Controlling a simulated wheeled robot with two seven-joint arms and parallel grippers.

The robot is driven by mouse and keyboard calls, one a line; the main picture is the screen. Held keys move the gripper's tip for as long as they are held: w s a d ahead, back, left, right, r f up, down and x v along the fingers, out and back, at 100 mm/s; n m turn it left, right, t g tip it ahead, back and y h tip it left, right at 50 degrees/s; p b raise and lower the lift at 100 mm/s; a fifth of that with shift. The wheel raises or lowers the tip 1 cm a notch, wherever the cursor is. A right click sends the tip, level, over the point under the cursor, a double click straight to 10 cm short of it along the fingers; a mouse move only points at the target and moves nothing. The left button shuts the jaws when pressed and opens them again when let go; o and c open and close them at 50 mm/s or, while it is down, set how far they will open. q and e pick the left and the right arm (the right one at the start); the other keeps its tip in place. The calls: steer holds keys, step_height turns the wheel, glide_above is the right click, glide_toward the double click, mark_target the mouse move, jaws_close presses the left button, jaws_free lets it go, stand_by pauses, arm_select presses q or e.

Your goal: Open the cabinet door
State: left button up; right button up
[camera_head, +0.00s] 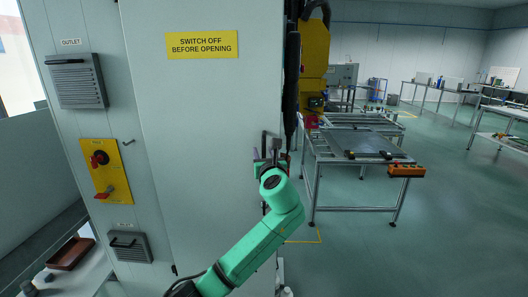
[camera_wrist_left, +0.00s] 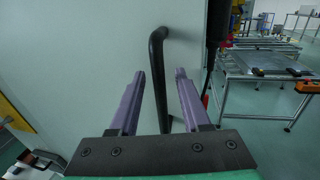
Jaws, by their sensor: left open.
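The cabinet door (camera_head: 205,130) is a tall pale grey panel with a yellow sign (camera_head: 202,44) reading "SWITCH OFF BEFORE OPENING". It looks shut. Its dark bar handle (camera_head: 264,142) is near the door's right edge. My left gripper (camera_head: 269,160) is at the handle, partly hidden by my green arm. In the left wrist view, the handle (camera_wrist_left: 157,85) is a black upright bar with a bent top. It stands between the two purple fingers of my left gripper (camera_wrist_left: 160,75), which are open, with a gap visible on each side. My right gripper is not in view.
Left of the door, a yellow switch plate (camera_head: 105,170) carries red knobs, between two grey vents (camera_head: 77,80). A yellow machine (camera_head: 314,50) and a metal table (camera_head: 350,148) with an orange box (camera_head: 406,171) stand at right. Green floor (camera_head: 440,220) is free at the lower right.

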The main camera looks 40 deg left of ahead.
arm_select(q)
jaws_close()
stand_by(1.4)
